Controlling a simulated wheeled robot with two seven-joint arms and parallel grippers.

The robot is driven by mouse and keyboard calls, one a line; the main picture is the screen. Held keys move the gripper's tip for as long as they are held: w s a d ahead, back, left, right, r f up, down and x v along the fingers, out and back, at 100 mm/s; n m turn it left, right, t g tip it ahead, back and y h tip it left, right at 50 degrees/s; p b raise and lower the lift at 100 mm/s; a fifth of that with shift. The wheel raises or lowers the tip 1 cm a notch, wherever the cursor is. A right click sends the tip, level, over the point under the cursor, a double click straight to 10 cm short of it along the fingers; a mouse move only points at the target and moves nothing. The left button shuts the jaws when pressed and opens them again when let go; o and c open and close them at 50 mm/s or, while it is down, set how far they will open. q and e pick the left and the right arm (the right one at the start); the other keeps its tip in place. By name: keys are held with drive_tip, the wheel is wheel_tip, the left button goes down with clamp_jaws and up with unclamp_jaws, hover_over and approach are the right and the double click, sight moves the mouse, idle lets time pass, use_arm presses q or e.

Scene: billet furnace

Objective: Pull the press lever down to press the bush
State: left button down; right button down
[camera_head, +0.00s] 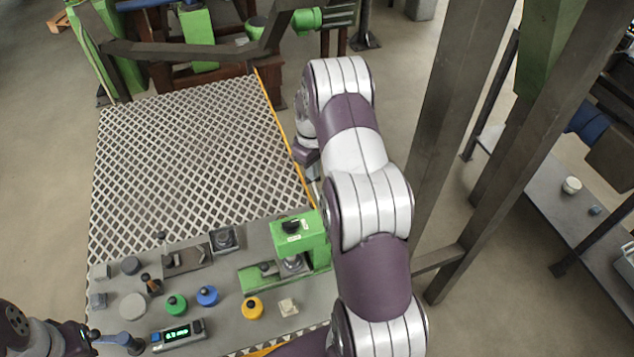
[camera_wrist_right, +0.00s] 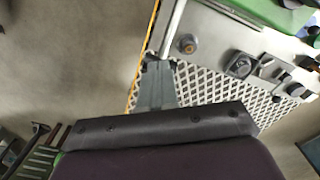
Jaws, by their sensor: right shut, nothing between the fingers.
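The green press (camera_head: 300,236) stands at the right edge of the grey worktop, with a grey round part (camera_head: 290,264) under its head. I cannot tell if that part is the bush. The press lever (camera_wrist_right: 174,28) is a silver rod in the right wrist view, running from near the green press body (camera_wrist_right: 270,12) to my right fingertips. My right gripper (camera_wrist_right: 155,66) is shut and empty, its tips at or beside the lever's end; contact is unclear. In the head view my right arm partly hides it (camera_head: 312,168). My left gripper (camera_head: 122,340) is low at the left, its jaws unclear.
A white lattice panel (camera_head: 185,160) lies behind. Dark steel posts (camera_head: 460,110) stand right of my right arm.

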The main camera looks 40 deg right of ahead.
drive_tip(key=shift+f, duration=0.15)
drive_tip(key=shift+w+d+f, duration=0.1)
drive_tip(key=shift+w+f, duration=0.05)
drive_tip(key=shift+f, duration=0.05)
drive_tip(key=shift+f+b, duration=0.15)
drive_tip(key=shift+b, duration=0.15)
drive_tip(key=shift+f, duration=0.25)
idle(0.4)
